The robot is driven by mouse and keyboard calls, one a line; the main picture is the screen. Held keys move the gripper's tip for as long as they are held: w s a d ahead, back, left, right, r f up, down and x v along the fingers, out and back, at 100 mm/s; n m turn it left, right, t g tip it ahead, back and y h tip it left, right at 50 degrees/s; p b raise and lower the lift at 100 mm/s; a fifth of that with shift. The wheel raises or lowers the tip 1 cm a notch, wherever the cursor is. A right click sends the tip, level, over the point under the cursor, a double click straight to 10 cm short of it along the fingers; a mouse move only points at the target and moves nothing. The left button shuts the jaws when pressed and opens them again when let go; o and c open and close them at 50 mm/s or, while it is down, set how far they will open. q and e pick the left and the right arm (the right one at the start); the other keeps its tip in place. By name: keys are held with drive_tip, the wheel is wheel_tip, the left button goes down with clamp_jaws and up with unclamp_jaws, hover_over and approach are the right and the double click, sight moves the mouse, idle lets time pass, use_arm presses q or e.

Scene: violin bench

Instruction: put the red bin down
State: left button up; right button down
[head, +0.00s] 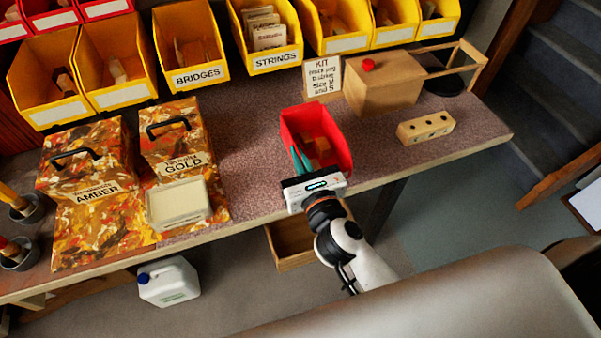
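The red bin (334,150) is over the middle of the bench near its front edge, with small brown pieces inside. My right gripper (301,159) reaches it from the front. Its teal fingers are close together at the bin's near left wall and look shut on it. The gripper's body hides the bin's near end. I cannot tell whether the bin's underside touches the bench top (245,150). My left gripper is not in view.
A wooden box with a red knob (385,85), a kit card (322,78) and a drilled wooden block (425,128) stand to the right. Amber (88,180) and gold (178,140) boxes stand left. Yellow bins (190,45) line the back. Bench between gold box and red bin is clear.

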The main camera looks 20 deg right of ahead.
drive_tip(key=shift+f+b, duration=0.95)
drive_tip(key=shift+f, duration=1.4)
drive_tip(key=shift+f, duration=0.1)
drive_tip(key=c, duration=1.6)
unclamp_jaws()
drive_tip(key=shift+c, duration=0.2)
